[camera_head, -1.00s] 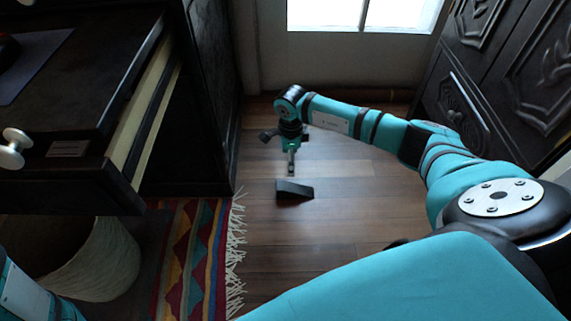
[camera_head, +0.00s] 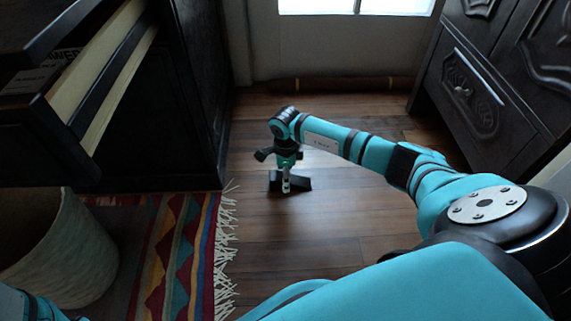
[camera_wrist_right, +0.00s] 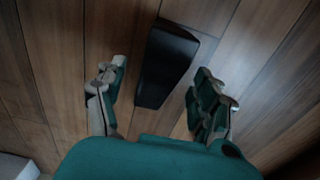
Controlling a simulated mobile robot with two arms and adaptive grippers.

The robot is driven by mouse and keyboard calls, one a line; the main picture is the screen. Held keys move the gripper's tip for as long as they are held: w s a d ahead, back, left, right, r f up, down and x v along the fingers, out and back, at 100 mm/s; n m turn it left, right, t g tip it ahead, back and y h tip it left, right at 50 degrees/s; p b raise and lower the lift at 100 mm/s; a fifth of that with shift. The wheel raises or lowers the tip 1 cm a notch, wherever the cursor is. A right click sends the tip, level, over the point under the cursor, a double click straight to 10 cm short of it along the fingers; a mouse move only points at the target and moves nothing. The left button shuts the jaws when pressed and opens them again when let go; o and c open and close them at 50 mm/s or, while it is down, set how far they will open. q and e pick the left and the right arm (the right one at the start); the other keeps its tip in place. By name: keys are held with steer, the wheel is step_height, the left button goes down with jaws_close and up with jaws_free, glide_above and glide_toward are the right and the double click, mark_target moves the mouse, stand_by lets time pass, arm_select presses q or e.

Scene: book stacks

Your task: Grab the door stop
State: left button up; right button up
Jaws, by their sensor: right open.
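The door stop (camera_head: 303,184) is a small black wedge lying on the wooden floor, near the middle of the head view. My right gripper (camera_head: 286,186) is above it, pointing down, and hides part of it. In the right wrist view the door stop (camera_wrist_right: 166,68) shows between the two spread fingers of my right gripper (camera_wrist_right: 160,100), with gaps on both sides. The gripper is open and empty; how high it is above the wedge is hard to tell. Of my left arm only a bit shows at the lower left corner of the head view; its gripper is not visible.
A dark desk with an open drawer (camera_head: 85,75) stands at the left. A woven basket (camera_head: 75,255) and a striped fringed rug (camera_head: 180,250) lie below it. A dark carved cabinet (camera_head: 470,90) stands at the right. The floor (camera_head: 350,225) around the wedge is clear.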

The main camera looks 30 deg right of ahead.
step_height(320, 180, down, 3)
steer(key=shift+r+b, duration=0.15)
steer(key=shift+b, duration=0.45)
steer(key=shift+r, duration=0.2)
steer(key=shift+c, duration=0.4)
jaws_close()
